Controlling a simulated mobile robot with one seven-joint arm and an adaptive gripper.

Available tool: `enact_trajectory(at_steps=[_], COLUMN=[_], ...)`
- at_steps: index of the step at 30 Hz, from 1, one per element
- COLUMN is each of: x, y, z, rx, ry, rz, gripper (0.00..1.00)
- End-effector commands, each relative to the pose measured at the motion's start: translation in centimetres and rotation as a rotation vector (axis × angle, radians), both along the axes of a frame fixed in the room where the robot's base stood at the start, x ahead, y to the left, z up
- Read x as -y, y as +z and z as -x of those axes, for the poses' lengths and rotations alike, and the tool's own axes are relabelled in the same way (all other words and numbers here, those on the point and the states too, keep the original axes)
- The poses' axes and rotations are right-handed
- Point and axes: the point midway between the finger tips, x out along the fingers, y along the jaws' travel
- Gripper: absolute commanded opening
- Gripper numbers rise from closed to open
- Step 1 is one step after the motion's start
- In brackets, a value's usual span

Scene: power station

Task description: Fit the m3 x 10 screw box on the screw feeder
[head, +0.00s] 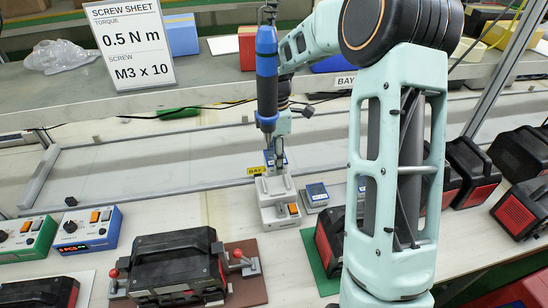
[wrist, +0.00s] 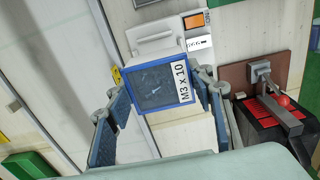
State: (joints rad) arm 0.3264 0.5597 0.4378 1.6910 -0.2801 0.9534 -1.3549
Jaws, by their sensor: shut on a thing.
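The m3 x 10 screw box (wrist: 155,85) is a blue-rimmed box with a dark top and a white "M3 x 10" label. My gripper (wrist: 163,92) has its blue-padded fingers on both sides of it and is shut on it. The light grey screw feeder (wrist: 157,38) lies just beyond the box in the wrist view. In the head view the box (head: 275,160) shows at the far, upper end of the feeder (head: 278,205), below my gripper (head: 277,143). I cannot tell whether the box touches the feeder or sits just above it.
A blue screwdriver (head: 267,75) hangs in front of my wrist. A small grey-blue unit (head: 315,194) stands right of the feeder. A black device in a clamp fixture (head: 176,268) is at front left. A screw sheet sign (head: 130,42) stands on the shelf.

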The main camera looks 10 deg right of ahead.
Motion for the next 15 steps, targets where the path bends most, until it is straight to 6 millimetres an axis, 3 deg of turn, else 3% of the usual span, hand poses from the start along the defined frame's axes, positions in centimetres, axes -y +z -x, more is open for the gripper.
enact_trajectory(at_steps=[15], x=[0.0], y=[-4.7], z=[0.0], rx=[0.001], ry=[-0.001], rz=[0.000], gripper=[0.23])
